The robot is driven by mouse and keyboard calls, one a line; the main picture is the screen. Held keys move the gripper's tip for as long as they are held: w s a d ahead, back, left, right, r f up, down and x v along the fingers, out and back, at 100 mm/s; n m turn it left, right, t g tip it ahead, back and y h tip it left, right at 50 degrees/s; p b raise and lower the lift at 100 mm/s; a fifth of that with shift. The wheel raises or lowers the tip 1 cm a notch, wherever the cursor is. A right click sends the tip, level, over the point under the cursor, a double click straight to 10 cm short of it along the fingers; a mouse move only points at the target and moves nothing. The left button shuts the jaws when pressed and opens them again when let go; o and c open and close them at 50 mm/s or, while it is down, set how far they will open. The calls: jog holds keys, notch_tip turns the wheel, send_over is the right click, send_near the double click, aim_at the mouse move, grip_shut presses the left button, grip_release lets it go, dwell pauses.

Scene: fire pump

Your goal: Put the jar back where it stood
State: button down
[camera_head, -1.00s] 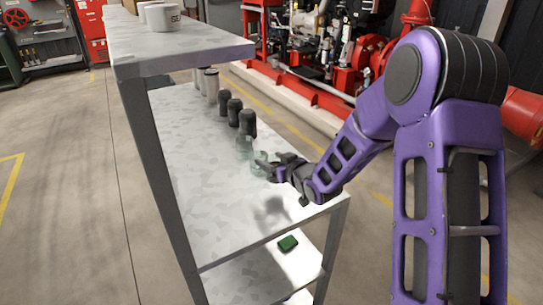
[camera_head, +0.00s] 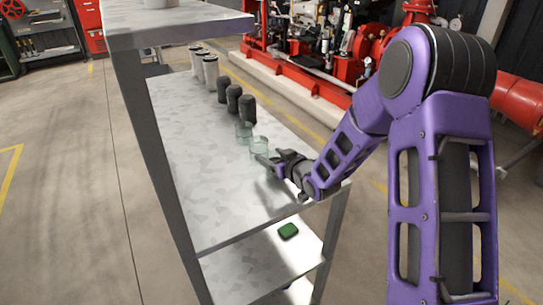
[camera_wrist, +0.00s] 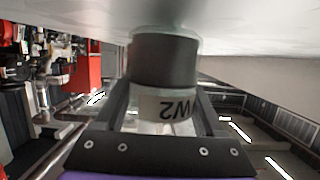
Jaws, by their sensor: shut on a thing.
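A small clear glass jar (camera_head: 259,145) is at my gripper (camera_head: 264,157), over the near part of the middle shelf (camera_head: 215,190). In the wrist view the jar (camera_wrist: 165,62) sits between my fingers (camera_wrist: 160,118), with a dark band and a pale label (camera_wrist: 168,106) whose characters, seemingly "W2", appear upside down. My gripper is shut on it. The jar looks upright; I cannot tell whether its base touches the shelf. A second clear jar (camera_head: 243,130) stands just beyond it.
Several dark jars (camera_head: 234,97) and pale, dark-topped containers (camera_head: 210,72) continue the row toward the back. The shelf's left and front are clear. An upper shelf (camera_head: 180,25) overhangs the far part. A green object (camera_head: 288,231) lies on the lower shelf.

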jog(key=shift+f+b, duration=0.4)
jog(key=shift+f, duration=0.05)
